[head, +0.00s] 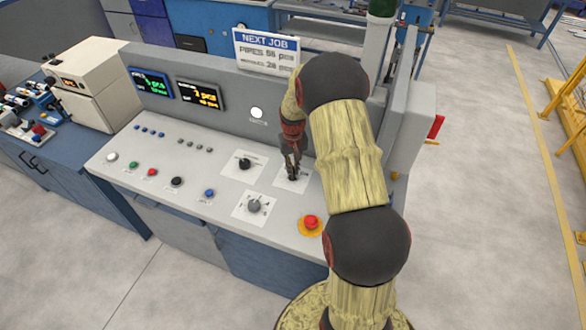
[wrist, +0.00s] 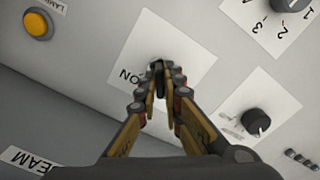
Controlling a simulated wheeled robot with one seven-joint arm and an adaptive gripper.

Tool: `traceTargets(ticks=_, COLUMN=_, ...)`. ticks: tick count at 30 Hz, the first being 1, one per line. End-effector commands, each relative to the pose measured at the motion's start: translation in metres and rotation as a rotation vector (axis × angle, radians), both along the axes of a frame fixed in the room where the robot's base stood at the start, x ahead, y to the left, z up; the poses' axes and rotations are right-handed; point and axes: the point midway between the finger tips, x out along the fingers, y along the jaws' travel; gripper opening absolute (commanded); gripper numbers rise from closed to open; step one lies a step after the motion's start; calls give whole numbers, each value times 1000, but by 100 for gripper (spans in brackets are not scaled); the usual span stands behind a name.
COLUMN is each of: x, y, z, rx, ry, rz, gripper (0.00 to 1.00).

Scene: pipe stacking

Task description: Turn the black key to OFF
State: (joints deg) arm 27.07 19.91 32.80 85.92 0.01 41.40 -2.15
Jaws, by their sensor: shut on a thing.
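The black key (wrist: 157,67) stands on a white label plate (wrist: 160,30) in the wrist view, with the letters "ON" readable left of it. My gripper (wrist: 157,85) is shut on the key, one finger on each side. The OFF marking is not visible; the fingers cover part of the plate. In the head view my gripper (head: 292,176) reaches down to the same plate (head: 281,184) on the right part of the console, and the key is mostly hidden by the fingers.
A black knob (head: 244,164) is left of the gripper and a grey selector (head: 254,206) is nearer the front. A red emergency button (head: 311,222) is at the front right. Several coloured buttons line the console's left. An upright panel with screens (head: 199,95) stands behind.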

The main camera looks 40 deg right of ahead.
Motion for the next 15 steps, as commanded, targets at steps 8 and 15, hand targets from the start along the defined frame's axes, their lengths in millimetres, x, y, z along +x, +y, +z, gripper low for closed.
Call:
traceTargets(ticks=8, x=1, y=-1, z=1, rx=-1, ry=-3, rz=140, gripper=0)
traceTargets(ticks=15, x=1, y=-1, z=1, rx=-2, ry=-2, rz=191, gripper=0)
